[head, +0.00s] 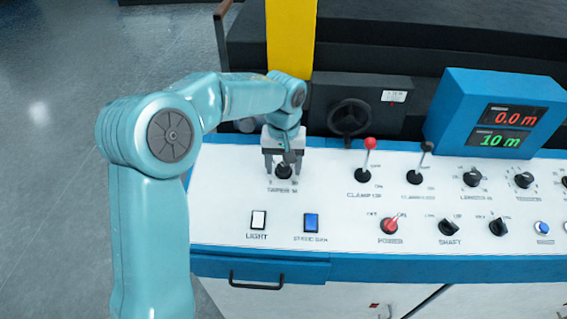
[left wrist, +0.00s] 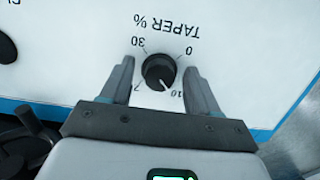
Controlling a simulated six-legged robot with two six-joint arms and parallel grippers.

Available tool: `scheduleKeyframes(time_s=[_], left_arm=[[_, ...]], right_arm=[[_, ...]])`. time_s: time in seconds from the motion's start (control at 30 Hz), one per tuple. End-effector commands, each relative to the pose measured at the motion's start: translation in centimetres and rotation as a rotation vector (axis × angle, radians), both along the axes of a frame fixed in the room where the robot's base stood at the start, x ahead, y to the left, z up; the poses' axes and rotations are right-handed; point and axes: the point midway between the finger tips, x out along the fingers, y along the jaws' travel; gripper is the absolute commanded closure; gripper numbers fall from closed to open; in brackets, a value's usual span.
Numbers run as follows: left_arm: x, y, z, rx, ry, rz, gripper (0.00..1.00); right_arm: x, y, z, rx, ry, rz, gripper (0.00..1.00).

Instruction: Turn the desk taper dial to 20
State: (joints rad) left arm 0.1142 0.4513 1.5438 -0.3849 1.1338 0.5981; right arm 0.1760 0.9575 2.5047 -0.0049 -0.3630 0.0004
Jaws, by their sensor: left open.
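The taper dial (head: 284,172) is a small black knob on the white desk panel, above the label "TAPER %". In the left wrist view the dial (left wrist: 159,70) shows upside down, with printed marks 0, 10 and 30 around it. Another mark at its lower left is partly hidden by a finger. The dial's white pointer line points toward the 10. My left gripper (head: 283,166) is over the dial. Its open fingers (left wrist: 159,68) stand on either side of the knob, with a gap to it on both sides. My right gripper is not in view.
A red-knobbed lever (head: 369,146) and a black-knobbed lever (head: 426,149) stand to the right of the dial. The white LIGHT switch (head: 258,219) and a blue switch (head: 311,223) lie in front. A yellow post (head: 291,40) and black handwheel (head: 351,117) are behind.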

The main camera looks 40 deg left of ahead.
Motion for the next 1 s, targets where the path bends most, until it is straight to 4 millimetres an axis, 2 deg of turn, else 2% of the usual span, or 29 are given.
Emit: scheduleKeyframes(time_s=[0.07,0.1,0.27,0.67,1.0], left_arm=[[0.0,0.01,0.0,0.0,0.0,0.0,0.39],[-0.01,0.02,0.01,0.0,0.0,0.0,0.42],[-0.02,0.03,0.02,0.001,0.001,0.0,0.94],[-0.03,0.01,0.13,0.009,0.007,-0.057,0.95],[-0.02,0.01,0.2,0.048,0.03,-0.307,0.95]], right_arm=[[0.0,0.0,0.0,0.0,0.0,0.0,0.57],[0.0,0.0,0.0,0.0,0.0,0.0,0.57],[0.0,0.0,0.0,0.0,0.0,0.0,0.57],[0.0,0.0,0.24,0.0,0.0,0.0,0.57],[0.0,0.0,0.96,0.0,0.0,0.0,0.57]])
